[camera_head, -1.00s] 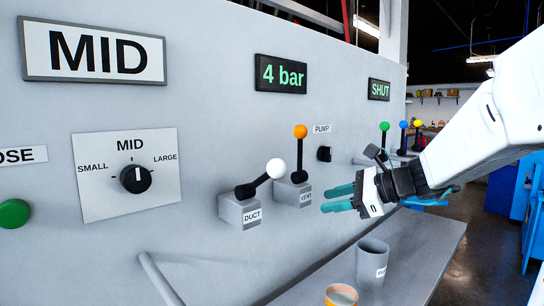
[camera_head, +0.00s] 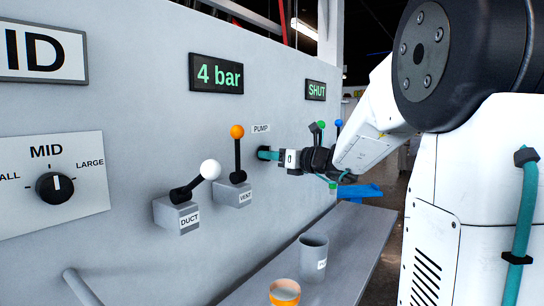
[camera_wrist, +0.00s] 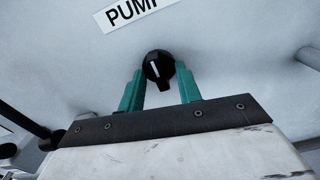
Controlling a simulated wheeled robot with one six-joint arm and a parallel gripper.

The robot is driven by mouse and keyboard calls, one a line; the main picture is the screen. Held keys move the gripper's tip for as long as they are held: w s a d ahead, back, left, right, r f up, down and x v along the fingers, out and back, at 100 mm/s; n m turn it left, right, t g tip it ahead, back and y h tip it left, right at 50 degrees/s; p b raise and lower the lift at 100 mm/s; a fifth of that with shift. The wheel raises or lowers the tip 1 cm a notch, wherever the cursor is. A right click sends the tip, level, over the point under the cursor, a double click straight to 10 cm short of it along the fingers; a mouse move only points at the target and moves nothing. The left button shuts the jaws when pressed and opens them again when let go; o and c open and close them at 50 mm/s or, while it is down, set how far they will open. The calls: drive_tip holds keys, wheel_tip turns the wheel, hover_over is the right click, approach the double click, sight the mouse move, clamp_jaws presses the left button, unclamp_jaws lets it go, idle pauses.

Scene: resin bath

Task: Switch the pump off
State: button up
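The pump switch is a round black knob (camera_wrist: 158,67) with a white pointer line, below the PUMP label (camera_wrist: 136,10) in the wrist view. My gripper (camera_wrist: 159,78) has its two teal fingers apart, one on each side of the knob's lower part. A gap shows between the knob and the fingers, at least on the right; contact on the left is hard to tell. In the head view my gripper (camera_head: 266,153) is at the panel just under the PUMP label (camera_head: 261,128) and hides the knob.
Left of the pump are the VENT lever (camera_head: 237,150) with an orange ball and the DUCT lever (camera_head: 200,177) with a white ball. Displays read "4 bar" (camera_head: 216,73) and "SHUT" (camera_head: 316,90). Below, a ledge (camera_head: 345,255) holds a grey cup (camera_head: 313,257) and an orange-rimmed cup (camera_head: 285,292).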

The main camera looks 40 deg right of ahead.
drive_tip(key=shift+w, duration=0.15)
clamp_jaws()
drive_tip(key=shift+n, duration=0.9)
unclamp_jaws()
